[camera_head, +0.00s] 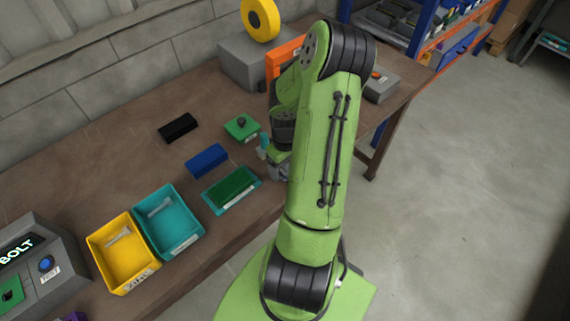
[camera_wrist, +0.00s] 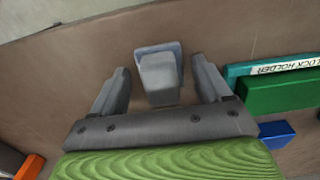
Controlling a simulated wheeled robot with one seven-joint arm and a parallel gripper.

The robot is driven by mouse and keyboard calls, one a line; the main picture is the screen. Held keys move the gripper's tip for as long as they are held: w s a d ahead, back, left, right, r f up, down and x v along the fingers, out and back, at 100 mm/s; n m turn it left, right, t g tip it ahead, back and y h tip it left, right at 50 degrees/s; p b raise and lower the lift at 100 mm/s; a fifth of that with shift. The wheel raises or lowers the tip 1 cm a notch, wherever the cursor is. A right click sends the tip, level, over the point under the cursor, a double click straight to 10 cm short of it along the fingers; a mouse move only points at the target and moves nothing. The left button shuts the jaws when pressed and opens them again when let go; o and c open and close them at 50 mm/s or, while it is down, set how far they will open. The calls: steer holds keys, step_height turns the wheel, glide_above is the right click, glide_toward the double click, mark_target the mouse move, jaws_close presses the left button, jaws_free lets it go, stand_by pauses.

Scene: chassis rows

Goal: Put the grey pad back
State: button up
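In the wrist view, a light grey block-like piece (camera_wrist: 158,72), which looks like the grey pad, sits near the table's front edge. A blue-grey part shows along its far edge, and I cannot tell if that is a separate piece. My gripper (camera_wrist: 162,88) is open, with one finger on each side of the grey piece and a visible gap on both sides. I cannot tell how far the fingertips are above the table. In the head view my gripper (camera_head: 280,170) is mostly hidden behind my arm, and the grey piece cannot be made out.
A teal block holder (camera_wrist: 235,72) with a green block (camera_head: 232,187) stands beside my gripper. A blue block (camera_head: 207,160), a black block (camera_head: 178,127) and a green box with a knob (camera_head: 241,127) lie behind. Yellow (camera_head: 103,240) and teal (camera_head: 148,228) bins stand left.

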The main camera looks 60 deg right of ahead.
steer(key=shift+r, duration=0.1)
steer(key=w+a+r+h+p, duration=0.1)
steer(key=a+r, duration=0.1)
steer(key=r, duration=0.7)
steer(key=w+a+r+p, duration=0.1)
steer(key=a+r+p, duration=0.15)
steer(key=r, duration=0.55)
steer(key=a+r+n+t+h, duration=0.1)
steer(key=a+r+t, duration=0.1)
steer(key=a+r, duration=0.6)
steer(key=s+a+r+t+y, duration=0.1)
steer(key=s+a+r, duration=0.1)
steer(key=a, duration=0.5)
steer(key=s+a+r+n+t+y, duration=0.1)
steer(key=s+a+r+t, duration=0.1)
steer(key=s+a, duration=0.3)
steer(key=shift+s+a+r+n+t+b, duration=0.15)
steer(key=shift+a+r+n+t+b, duration=0.25)
steer(key=shift+a, duration=0.7)
steer(key=shift+f, duration=0.15)
steer(key=shift+c, duration=0.3)
